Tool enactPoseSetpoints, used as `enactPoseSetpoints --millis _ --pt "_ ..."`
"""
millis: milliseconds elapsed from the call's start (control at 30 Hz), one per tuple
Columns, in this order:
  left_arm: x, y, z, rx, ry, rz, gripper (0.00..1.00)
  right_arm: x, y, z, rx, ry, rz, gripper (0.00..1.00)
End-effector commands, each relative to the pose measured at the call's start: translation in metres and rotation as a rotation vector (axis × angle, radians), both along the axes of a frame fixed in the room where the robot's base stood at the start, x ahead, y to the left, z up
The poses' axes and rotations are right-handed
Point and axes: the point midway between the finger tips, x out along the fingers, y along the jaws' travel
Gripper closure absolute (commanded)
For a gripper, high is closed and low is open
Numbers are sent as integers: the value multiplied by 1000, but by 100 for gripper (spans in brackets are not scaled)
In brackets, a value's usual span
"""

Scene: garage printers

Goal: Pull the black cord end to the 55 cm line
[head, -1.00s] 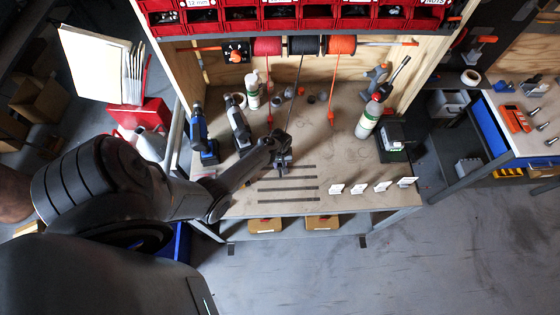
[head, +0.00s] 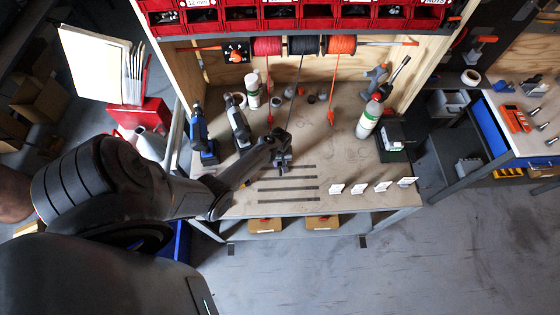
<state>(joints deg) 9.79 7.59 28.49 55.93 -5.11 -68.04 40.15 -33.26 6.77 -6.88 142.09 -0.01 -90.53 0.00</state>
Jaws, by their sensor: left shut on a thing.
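The black cord (head: 295,95) runs from a black spool (head: 303,46) on the rod at the back down to my left gripper (head: 282,166). The gripper is shut on the cord end, which its fingers hide. It is over the wooden bench (head: 340,155), by the left part of the farthest dark line (head: 303,167). More dark lines lie nearer the front, the nearest (head: 290,200) close to the bench edge. Small white label cards (head: 360,188) stand right of the lines; their writing is too small to read. My right gripper is not in view.
Red cord (head: 268,90) and orange cord (head: 334,90) hang from neighbouring spools. Drills (head: 240,127) stand left of the gripper. A white-green bottle (head: 369,120) and a dark box (head: 392,140) stand at the right. The bench around the lines is clear.

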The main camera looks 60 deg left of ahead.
Motion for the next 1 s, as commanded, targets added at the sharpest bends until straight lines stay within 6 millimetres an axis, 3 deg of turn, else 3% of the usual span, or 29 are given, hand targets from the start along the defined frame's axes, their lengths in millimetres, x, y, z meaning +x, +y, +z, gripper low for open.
enactPoseSetpoints --millis 1000 --pt "0 0 -4 0 1 -1 100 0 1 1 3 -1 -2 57"
